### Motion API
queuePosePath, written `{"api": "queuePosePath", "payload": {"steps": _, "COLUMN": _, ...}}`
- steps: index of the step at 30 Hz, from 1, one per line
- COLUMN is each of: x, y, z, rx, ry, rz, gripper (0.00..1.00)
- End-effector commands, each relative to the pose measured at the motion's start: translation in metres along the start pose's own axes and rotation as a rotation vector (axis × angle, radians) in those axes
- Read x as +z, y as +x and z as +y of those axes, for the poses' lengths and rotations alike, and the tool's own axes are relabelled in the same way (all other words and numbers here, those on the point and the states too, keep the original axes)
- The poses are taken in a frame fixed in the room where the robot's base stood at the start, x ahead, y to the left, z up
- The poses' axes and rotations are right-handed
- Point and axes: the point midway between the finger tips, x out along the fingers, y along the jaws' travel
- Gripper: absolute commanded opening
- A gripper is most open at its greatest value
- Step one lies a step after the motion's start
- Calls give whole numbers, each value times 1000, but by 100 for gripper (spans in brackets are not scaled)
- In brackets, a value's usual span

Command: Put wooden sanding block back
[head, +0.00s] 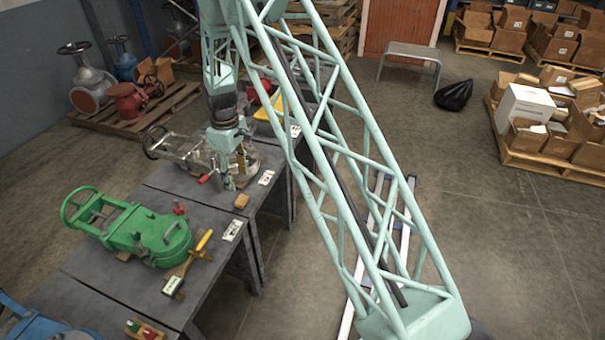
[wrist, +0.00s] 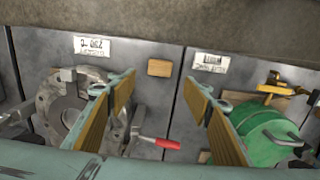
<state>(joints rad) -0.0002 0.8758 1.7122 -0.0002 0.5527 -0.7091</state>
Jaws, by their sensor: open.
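The wooden sanding block (wrist: 160,68), a small plain tan block, lies flat on the grey bench between two white labels in the wrist view. In the head view the block (head: 241,201) lies near the bench's front edge, just in front of the gripper. My gripper (wrist: 160,82) is open and empty, its two wood-coloured finger pads spread wide. The block shows beyond the fingertips, between them, untouched. In the head view my gripper (head: 231,178) hangs over the bench beside the grey metal valve (head: 190,153). Its fingers are small there and partly merge with the valve.
A green valve (head: 140,229) stands on the neighbouring bench, with a yellow-handled tool (head: 190,262) by it. White labels (wrist: 95,46) line the bench edge. The floor to the right is mostly clear.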

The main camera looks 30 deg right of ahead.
Motion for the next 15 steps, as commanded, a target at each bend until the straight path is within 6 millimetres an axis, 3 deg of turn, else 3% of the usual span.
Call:
{"api": "queuePosePath", "payload": {"steps": 8, "x": 4, "y": -35, "z": -4, "rx": 10, "ry": 23, "rz": 11, "gripper": 46}}
{"api": "queuePosePath", "payload": {"steps": 15, "x": 16, "y": -87, "z": -14, "rx": 21, "ry": 63, "rz": 26, "gripper": 46}}
